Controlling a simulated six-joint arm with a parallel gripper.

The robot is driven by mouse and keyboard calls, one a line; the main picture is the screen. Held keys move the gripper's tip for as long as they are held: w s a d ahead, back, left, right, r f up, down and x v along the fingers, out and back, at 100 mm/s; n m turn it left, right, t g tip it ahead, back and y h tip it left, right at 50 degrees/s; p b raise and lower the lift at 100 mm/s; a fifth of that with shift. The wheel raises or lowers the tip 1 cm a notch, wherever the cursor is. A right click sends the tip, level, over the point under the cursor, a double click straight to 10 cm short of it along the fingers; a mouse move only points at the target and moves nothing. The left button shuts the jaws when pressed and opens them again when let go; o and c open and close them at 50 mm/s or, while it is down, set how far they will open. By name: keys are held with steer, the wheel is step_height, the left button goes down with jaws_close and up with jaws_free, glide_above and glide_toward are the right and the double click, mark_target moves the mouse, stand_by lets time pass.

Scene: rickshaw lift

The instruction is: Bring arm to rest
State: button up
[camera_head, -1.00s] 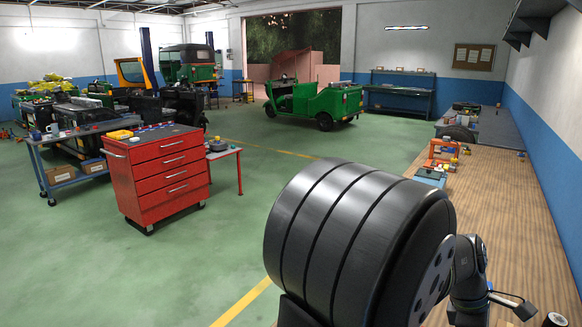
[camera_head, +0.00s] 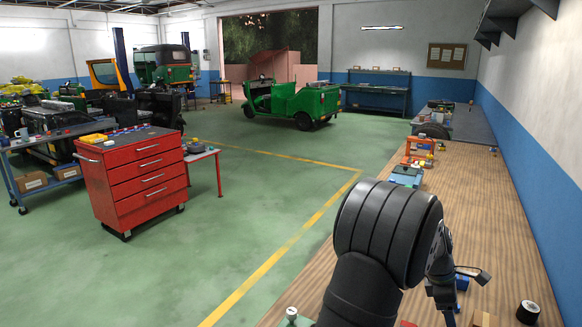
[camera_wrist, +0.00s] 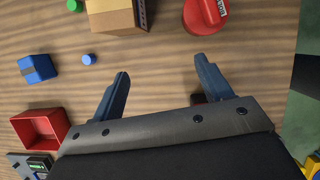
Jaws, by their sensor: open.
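My gripper shows in the wrist view (camera_wrist: 161,72), its two dark fingers spread apart with nothing held between them. It is above the wooden workbench (camera_wrist: 160,45). A small dark red thing lies partly hidden beside the right finger. In the head view my thick black arm link rises over the bench (camera_head: 475,190), with the wrist at its right side pointing down; the fingertips are hard to make out there.
A black roll (camera_head: 528,312) stands at right. The bench's middle is clear.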

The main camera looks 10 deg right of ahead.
steer(key=w+f, duration=0.1)
steer(key=w, duration=0.1)
steer(key=w+f, duration=0.2)
steer(key=w, duration=0.1)
steer(key=w+a+f, duration=0.1)
steer(key=w+f, duration=0.1)
steer(key=shift+w, duration=0.35)
steer(key=shift+w+f, duration=0.4)
